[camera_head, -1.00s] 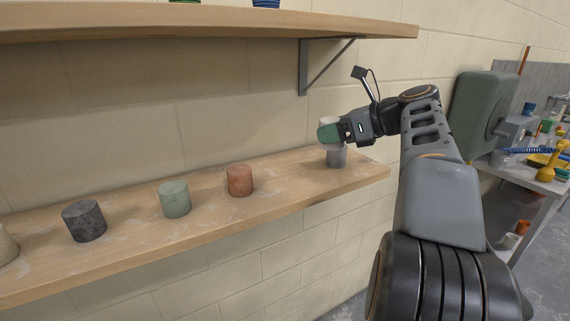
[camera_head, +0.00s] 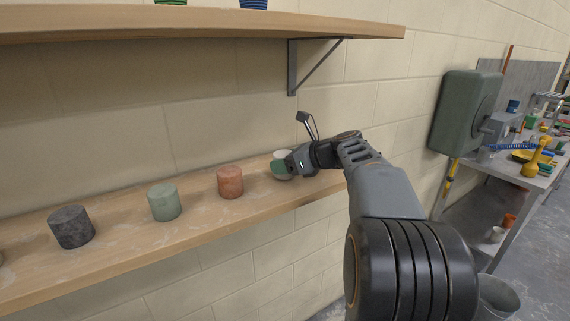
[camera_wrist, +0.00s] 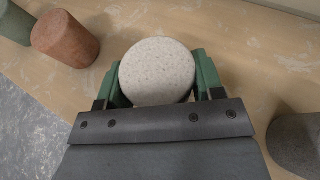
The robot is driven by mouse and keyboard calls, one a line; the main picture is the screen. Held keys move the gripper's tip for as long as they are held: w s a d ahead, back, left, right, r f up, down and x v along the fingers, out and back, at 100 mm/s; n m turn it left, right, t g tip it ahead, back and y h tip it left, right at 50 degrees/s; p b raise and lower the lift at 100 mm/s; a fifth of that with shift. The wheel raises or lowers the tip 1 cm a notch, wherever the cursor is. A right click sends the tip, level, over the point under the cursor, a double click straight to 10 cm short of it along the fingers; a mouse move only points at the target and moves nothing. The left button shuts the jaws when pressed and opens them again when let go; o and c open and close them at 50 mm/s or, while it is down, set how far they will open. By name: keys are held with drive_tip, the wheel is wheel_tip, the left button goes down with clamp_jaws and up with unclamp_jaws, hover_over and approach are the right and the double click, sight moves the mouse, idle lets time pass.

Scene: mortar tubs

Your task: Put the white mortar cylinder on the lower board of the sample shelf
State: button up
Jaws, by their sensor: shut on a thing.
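The white mortar cylinder (camera_wrist: 157,71) is speckled and pale. It stands between the green fingers of my gripper (camera_wrist: 158,88) in the wrist view, and the gripper is shut on it. In the head view, my gripper (camera_head: 283,166) is low over the right part of the lower board (camera_head: 110,258). The white cylinder's pale top (camera_head: 283,154) shows there above the green finger. The cylinder is at or just above the board; I cannot tell whether it touches. Its lower part is mostly hidden by the finger.
A reddish cylinder (camera_head: 230,182), a green one (camera_head: 165,202) and a dark grey one (camera_head: 71,227) stand to the left on the board. Another grey cylinder (camera_wrist: 297,145) is close at the right in the wrist view. The upper board (camera_head: 200,22) and its bracket (camera_head: 293,70) are above.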

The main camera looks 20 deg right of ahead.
drive_tip(key=shift+f, duration=0.3)
drive_tip(key=shift+f, duration=0.2)
drive_tip(key=o, duration=1.1)
drive_tip(key=shift+o, duration=0.2)
drive_tip(key=shift+r, duration=0.2)
drive_tip(key=b+v, duration=0.1)
drive_tip(key=v, duration=1.1)
drive_tip(key=shift+s, duration=0.1)
